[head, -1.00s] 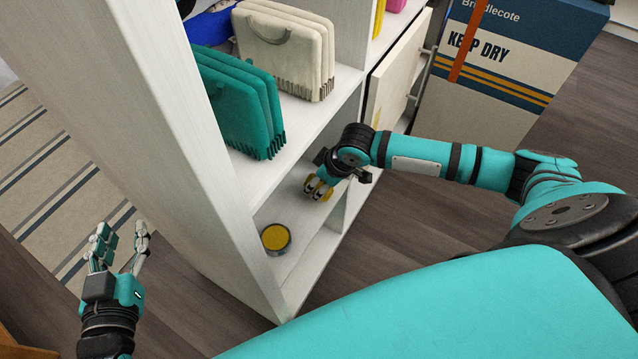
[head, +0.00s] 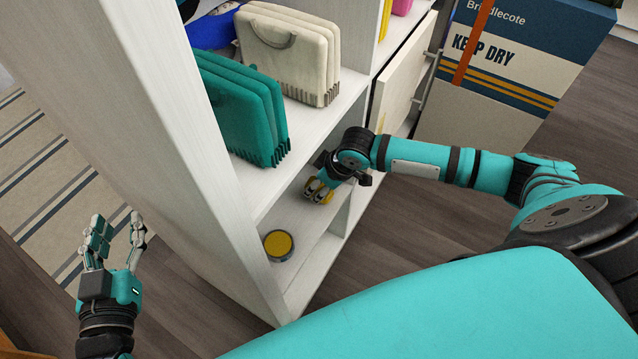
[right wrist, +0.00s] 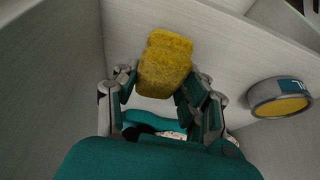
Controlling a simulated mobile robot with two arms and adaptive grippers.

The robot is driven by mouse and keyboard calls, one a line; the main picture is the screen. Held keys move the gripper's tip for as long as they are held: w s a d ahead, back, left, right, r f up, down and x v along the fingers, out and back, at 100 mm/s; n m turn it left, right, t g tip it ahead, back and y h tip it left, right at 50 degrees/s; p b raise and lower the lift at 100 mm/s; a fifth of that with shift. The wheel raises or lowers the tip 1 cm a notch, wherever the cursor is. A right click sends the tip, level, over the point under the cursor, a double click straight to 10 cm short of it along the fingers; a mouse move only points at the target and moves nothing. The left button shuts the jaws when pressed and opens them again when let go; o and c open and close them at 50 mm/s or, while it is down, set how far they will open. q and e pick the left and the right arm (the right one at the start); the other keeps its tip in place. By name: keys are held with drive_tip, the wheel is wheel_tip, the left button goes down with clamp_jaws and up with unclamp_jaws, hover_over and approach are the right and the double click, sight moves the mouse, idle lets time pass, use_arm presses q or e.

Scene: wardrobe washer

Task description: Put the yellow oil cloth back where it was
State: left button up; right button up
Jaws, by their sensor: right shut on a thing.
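The yellow oil cloth (right wrist: 163,63) is a folded, rough yellow bundle between the fingers of my right gripper (right wrist: 160,92) in the right wrist view. My right gripper (head: 318,191) is shut on it inside the lower compartment of the white shelf (head: 322,226). In the head view only a little yellow shows at the fingertips, and I cannot tell whether the cloth touches the compartment floor. My left gripper (head: 118,241) is open and empty, outside the shelf at the left.
A round tin with a yellow top (head: 279,245) stands in the same compartment, nearer the shelf's front left. Teal folded items (head: 240,115) and cream ones (head: 288,55) stand on the board above. A large "KEEP DRY" box (head: 505,75) stands at the back right.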

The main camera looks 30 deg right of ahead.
drive_tip(key=shift+f, duration=0.2)
drive_tip(key=o, duration=1.2)
drive_tip(key=shift+o, duration=0.4)
drive_tip(key=shift+o, duration=1.3)
